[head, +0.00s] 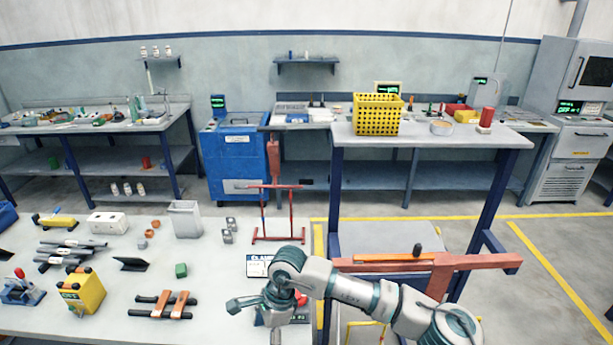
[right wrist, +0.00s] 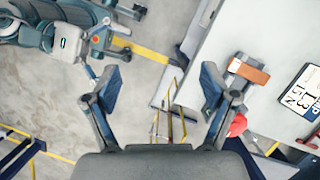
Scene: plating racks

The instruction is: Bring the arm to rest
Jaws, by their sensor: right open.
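My right arm comes in from the lower right of the head view and bends over the near table's right edge. Its gripper (head: 247,303) hangs low by that edge, partly hidden by the arm. In the right wrist view the gripper (right wrist: 160,88) has its two fingers spread wide, with nothing between them. My left gripper is not in view.
A red rack (head: 258,238) stands on the near table (head: 110,262). A larger red rack (head: 480,262) with an orange bar is close beside my arm. A yellow block (head: 82,292) and black-and-orange clamps (head: 163,304) lie left. Floor (head: 560,240) at right is clear.

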